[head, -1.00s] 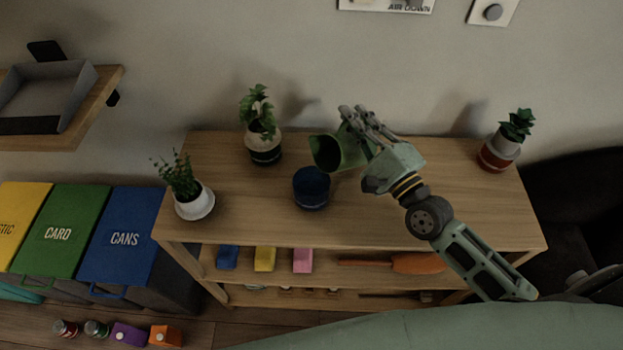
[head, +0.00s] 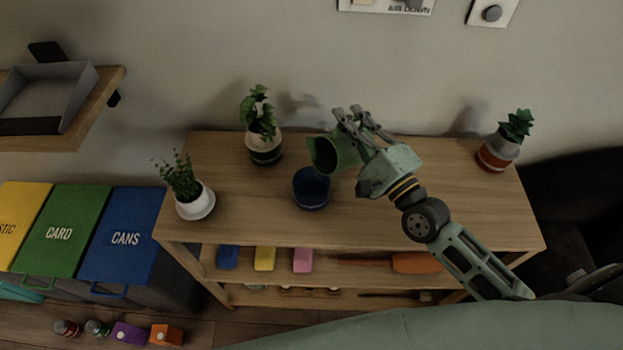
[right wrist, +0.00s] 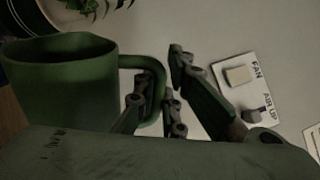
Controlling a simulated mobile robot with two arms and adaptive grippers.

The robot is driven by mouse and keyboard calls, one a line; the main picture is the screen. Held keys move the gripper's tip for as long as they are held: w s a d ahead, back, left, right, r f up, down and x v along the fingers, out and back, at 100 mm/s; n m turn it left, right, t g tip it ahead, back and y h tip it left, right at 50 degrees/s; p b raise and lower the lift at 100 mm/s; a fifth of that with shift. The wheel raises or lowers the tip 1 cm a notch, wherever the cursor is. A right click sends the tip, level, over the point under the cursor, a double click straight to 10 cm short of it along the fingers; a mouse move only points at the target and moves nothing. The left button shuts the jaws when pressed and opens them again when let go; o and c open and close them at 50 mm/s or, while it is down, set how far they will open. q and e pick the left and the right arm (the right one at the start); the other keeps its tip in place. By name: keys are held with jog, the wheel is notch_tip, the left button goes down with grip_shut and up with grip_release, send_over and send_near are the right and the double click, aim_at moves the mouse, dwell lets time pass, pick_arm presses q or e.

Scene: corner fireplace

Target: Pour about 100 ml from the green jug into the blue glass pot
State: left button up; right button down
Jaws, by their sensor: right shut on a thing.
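The green jug (head: 326,155) is in my right gripper (head: 356,122), tilted with its mouth facing left and down toward the blue glass pot. The gripper is shut on the jug's handle; in the right wrist view the jug (right wrist: 62,85) and its handle show beside the fingers (right wrist: 165,95). The blue glass pot (head: 311,190) stands upright on the wooden shelf top (head: 400,215), just below and left of the jug's mouth. I cannot see any stream or the liquid levels. My left gripper is not in view.
Potted plants stand at the shelf's left end (head: 194,201), its back (head: 264,146) and its right end (head: 497,153). Sponges (head: 264,258) lie on the shelf below. Bins (head: 123,240) stand at the left.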

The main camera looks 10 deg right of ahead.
jog(key=shift+s+a+r+n, duration=0.15)
jog(key=shift+a+r+n, duration=0.25)
jog(key=shift+n, duration=0.1)
dwell(0.5)
jog(key=d+m, duration=0.1)
jog(key=w+d+f+m, duration=0.1)
jog(key=m, duration=0.1)
jog(key=shift+d+f+h, duration=0.15)
jog(key=shift+d+h, duration=0.05)
jog(key=shift+h, duration=0.1)
jog(key=shift+w+d+m, duration=0.2)
jog(key=shift+d+m, duration=0.15)
jog(key=shift+m, duration=0.45)
jog(key=shift+w+d+f+m+h, duration=0.2)
jog(key=shift+d+f+m+h, duration=0.25)
jog(key=shift+m, duration=0.45)
jog(key=shift+f, duration=0.1)
jog(key=shift+w+d+f+m+b, duration=0.1)
jog(key=shift+d+f+m+b, duration=0.2)
jog(key=shift+f+b, duration=0.15)
jog(key=w+d+f+m+g+h+b, duration=0.1)
jog(key=w+d+f+m+b, duration=0.2)
jog(key=d+f+m, duration=0.4)
jog(key=shift+w+d+m+g, duration=0.25)
jog(key=shift+m+g, duration=0.05)
jog(key=shift+m, duration=0.8)
